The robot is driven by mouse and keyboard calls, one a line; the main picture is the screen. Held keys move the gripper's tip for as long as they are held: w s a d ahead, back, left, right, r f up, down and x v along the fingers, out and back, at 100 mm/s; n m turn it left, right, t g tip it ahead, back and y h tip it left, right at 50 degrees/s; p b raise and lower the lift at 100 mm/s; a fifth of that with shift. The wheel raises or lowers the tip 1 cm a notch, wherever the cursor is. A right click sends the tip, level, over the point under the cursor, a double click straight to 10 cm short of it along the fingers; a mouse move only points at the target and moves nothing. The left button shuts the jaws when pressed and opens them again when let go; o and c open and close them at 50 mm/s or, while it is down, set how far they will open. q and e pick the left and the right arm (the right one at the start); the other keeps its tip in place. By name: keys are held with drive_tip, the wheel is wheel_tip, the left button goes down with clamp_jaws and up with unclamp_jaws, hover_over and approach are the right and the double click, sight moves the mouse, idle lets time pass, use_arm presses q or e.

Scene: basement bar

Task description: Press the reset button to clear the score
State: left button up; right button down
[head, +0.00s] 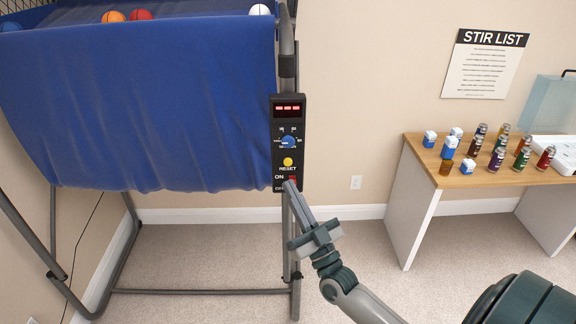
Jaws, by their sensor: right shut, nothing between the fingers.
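The control panel (273,140) is a black box on the front right post of the basketball game. Its red score display (288,108) is lit at the top, with a blue dial (288,142) below it. The yellow reset button (288,161) sits under the dial, above the printed word RESET. A red on/off switch (292,180) is at the bottom, partly hidden by my gripper. My right gripper (290,185) is shut and empty, its tips just below the reset button at the switch. I cannot tell whether the tips touch the panel. My left gripper is not in view.
The blue cloth ramp (150,100) with several balls on top hangs left of the panel. Grey frame legs (200,291) stand below it. A wooden table (480,178) with several small bottles and cartons stands at the right. Carpet between is clear.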

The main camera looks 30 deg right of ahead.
drive_tip(key=w+d+b, duration=0.1)
drive_tip(key=w+d, duration=0.2)
drive_tip(key=w, duration=0.2)
drive_tip(key=shift+b, duration=0.4)
drive_tip(key=shift+w+d, duration=0.5)
drive_tip(key=shift+w, duration=0.3)
idle(2.6)
drive_tip(key=shift+s, duration=0.15)
drive_tip(key=shift+s+a, duration=0.45)
drive_tip(key=shift+s, duration=0.15)
drive_tip(key=shift+s+p, duration=0.1)
drive_tip(key=shift+p, duration=0.25)
drive_tip(key=s+a, duration=0.1)
drive_tip(key=s+p, duration=0.1)
drive_tip(key=s+a, duration=0.1)
drive_tip(key=s, duration=0.1)
drive_tip(key=shift+a+p, duration=0.3)
drive_tip(key=shift+p, duration=0.1)
